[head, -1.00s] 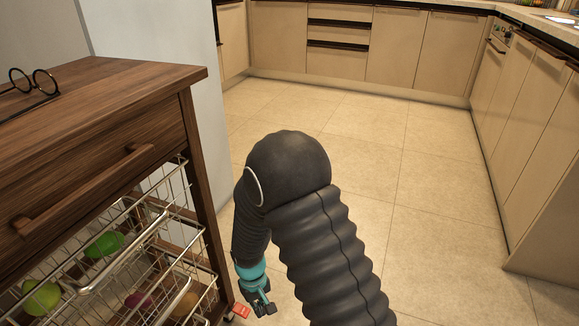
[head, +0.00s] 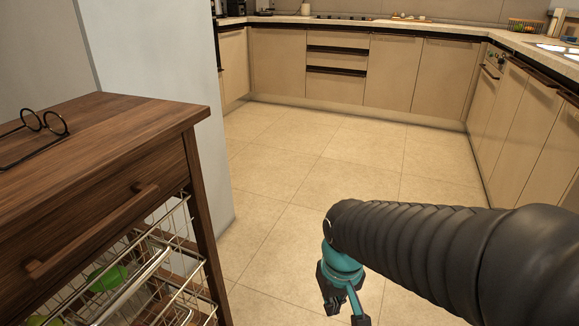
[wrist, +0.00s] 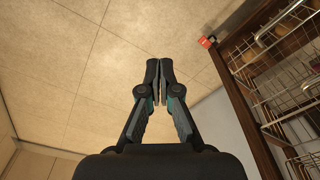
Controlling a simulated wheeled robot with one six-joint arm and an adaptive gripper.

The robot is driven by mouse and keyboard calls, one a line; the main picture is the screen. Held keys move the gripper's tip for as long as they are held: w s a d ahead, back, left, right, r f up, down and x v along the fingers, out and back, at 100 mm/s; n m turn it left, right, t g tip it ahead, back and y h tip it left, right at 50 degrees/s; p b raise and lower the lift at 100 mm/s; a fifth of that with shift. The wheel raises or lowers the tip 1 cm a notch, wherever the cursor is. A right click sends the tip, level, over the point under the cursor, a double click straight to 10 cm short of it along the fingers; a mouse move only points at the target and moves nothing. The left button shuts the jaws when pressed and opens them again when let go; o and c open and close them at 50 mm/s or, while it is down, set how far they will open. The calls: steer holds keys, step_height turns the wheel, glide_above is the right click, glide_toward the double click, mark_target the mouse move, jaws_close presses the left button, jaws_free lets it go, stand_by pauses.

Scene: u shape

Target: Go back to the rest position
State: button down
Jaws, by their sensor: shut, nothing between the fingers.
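My gripper (wrist: 160,68) is shut and empty in the wrist view, its two fingers close together over the tiled floor. In the head view my gripper (head: 345,306) hangs below my dark ribbed arm, at the lower middle of the picture. It is over open floor, to the right of the wooden cart and apart from it.
A wooden cart (head: 120,125) with a drawer and wire baskets (head: 150,262) stands at the left. Glasses (head: 45,122) lie on its top. A pale wall (head: 150,60) is behind it. Beige cabinets (head: 400,75) line the back and right. The tiled floor (head: 290,160) between is clear.

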steer(key=s+d+r+m+t+p, duration=0.1)
steer(key=s+d+r+t, duration=0.1)
steer(key=r, duration=0.4)
steer(key=s+d+r+m+t+p, duration=0.1)
steer(key=s+d+r+t, duration=0.1)
steer(key=d+r, duration=0.3)
steer(key=shift+s+d+r+m+t, duration=0.2)
steer(key=shift+s+r+m+t, duration=0.15)
steer(key=shift+s+r, duration=0.4)
steer(key=shift+a, duration=0.1)
